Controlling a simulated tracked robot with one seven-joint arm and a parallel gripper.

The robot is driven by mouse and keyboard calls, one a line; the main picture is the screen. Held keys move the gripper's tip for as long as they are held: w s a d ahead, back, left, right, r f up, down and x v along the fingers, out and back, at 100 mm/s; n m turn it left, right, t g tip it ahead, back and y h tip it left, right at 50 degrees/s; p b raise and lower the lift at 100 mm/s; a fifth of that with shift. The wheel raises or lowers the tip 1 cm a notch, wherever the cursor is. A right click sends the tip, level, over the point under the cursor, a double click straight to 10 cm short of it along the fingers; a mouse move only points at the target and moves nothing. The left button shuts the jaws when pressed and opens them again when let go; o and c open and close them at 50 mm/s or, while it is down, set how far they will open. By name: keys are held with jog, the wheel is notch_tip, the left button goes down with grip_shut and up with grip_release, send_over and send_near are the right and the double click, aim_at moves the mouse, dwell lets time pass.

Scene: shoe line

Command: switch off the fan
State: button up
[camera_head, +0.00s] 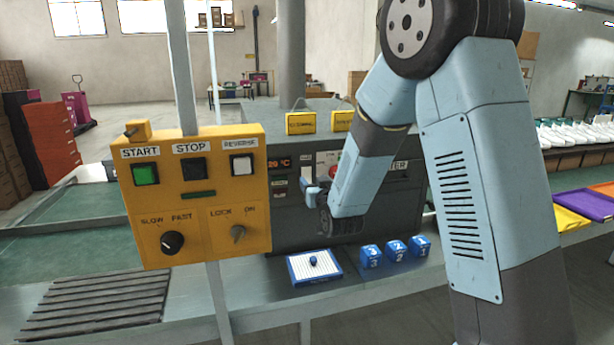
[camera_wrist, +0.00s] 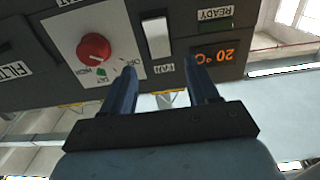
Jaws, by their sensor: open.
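The dark machine panel carries a white rocker switch (camera_wrist: 158,37) with a label reading FAN beside it in the wrist view. The switch also shows in the head view (camera_head: 306,173). My gripper (camera_wrist: 160,67) is open and empty, its two blue fingers pointing at the panel. The rocker lies between the lines of the fingers, just beyond their tips. I cannot tell if the tips touch the panel. In the head view my gripper (camera_head: 314,190) is in front of the panel, partly hidden by my arm. Which way the rocker is tipped is unclear.
A red knob (camera_wrist: 94,47) on a white dial plate sits beside the rocker, close to one finger. An orange 20 °C display (camera_wrist: 214,57) is on the other side. A yellow control box (camera_head: 197,200) stands left. Blue numbered blocks (camera_head: 396,250) and a white-topped tray (camera_head: 314,267) lie below.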

aim_at(307, 172)
jog(key=x, duration=0.6)
jog(key=shift+w, duration=0.25)
